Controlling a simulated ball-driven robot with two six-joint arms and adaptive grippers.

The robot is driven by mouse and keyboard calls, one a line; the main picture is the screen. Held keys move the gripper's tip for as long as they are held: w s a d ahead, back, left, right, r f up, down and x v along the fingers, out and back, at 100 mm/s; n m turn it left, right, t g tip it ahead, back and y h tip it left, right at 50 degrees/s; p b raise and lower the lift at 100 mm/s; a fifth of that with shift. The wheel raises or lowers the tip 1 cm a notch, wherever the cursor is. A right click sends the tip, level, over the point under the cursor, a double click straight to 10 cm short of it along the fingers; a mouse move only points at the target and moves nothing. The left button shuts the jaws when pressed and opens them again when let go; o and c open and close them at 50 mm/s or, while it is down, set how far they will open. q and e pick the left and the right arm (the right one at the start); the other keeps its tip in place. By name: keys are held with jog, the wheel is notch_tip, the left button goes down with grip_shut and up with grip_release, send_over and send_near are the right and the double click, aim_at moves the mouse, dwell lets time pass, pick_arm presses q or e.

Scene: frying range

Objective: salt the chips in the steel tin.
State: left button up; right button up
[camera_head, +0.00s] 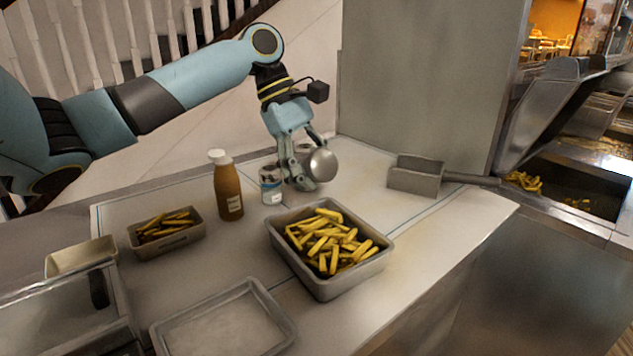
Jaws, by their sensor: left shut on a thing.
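The steel tin (288,257) stands on the counter near the middle, holding a heap of yellow chips (335,242). My left gripper (300,172) is behind the tin, low over the counter. It is shut on a round-ended, shiny metal shaker (322,163). The shaker's rounded end faces the camera and it seems tilted; its far part is hidden by the fingers. I cannot tell whether it touches the counter. A small clear labelled jar (271,187) stands upright just left of the gripper. My right gripper is not in view.
A brown sauce bottle (228,190) with a white cap stands left of the jar. A smaller tin (167,243) of chips is further left. An empty tray (222,322) lies in front. A steel scoop (415,176) lies right, near the fryer. Counter right of the steel tin is clear.

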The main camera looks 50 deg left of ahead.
pick_arm(q)
jog(key=y+p, duration=0.1)
jog(key=r+y+p, duration=0.1)
jog(key=p, duration=0.1)
jog(key=shift+d+r+y, duration=0.2)
jog(key=shift+y, duration=0.2)
jog(key=shift+f+m+y+p, duration=0.1)
jog(key=shift+m+y+p, duration=0.3)
jog(key=shift+y, duration=0.5)
jog(key=shift+a+f+t+y, duration=0.1)
jog(key=shift+t+y, duration=0.2)
jog(key=shift+y, duration=1.6)
jog(key=y, duration=0.2)
jog(key=shift+a+y+b, duration=0.2)
jog(key=shift+y+b, duration=0.2)
jog(key=shift+r+t, duration=0.25)
jog(key=shift+t, duration=0.05)
notch_tip(320, 180, up, 3)
jog(key=shift+a+r+y, duration=0.1)
jog(key=shift+a+y, duration=0.05)
jog(key=shift+y, duration=0.15)
notch_tip(320, 180, down, 4)
jog(key=shift+r+m, duration=0.1)
jog(key=shift+m, duration=0.2)
jog(key=shift+r, duration=0.2)
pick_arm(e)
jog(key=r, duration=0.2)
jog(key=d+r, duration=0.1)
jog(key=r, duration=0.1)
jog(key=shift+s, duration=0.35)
